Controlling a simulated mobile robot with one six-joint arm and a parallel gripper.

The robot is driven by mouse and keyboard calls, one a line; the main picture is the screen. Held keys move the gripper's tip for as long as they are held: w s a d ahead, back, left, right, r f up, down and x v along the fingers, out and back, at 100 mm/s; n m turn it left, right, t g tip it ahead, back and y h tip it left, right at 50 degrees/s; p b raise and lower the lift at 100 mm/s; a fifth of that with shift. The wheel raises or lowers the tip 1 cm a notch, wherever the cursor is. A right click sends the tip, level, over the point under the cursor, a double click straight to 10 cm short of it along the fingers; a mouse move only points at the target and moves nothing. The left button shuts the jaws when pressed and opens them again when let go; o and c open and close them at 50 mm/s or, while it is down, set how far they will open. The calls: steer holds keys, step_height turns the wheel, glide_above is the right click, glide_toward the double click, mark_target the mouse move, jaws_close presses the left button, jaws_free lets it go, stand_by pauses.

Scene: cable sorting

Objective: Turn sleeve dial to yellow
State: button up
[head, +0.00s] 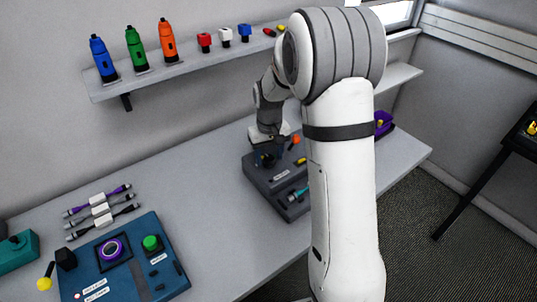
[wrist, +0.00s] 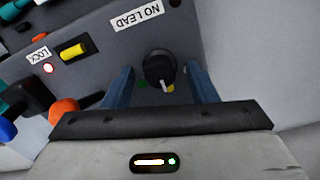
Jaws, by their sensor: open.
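A black round dial (wrist: 160,68) with a pale pointer stands on the dark grey panel (wrist: 100,35) in the wrist view. The pointer points toward my gripper's base. Small green and yellowish marks show beside the dial, partly hidden by it. My gripper (wrist: 161,87) is open, with one blue finger on each side of the dial; I cannot tell whether they touch it. In the head view my gripper (head: 266,158) is over the back left of the dark grey unit (head: 262,183), and the dial is not clear there.
A blue unit (head: 125,265) and several cables (head: 100,210) lie at left.

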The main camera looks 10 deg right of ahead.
mark_target(269, 158)
steer(key=shift+r+b, duration=0.35)
steer(key=shift+r, duration=3.55)
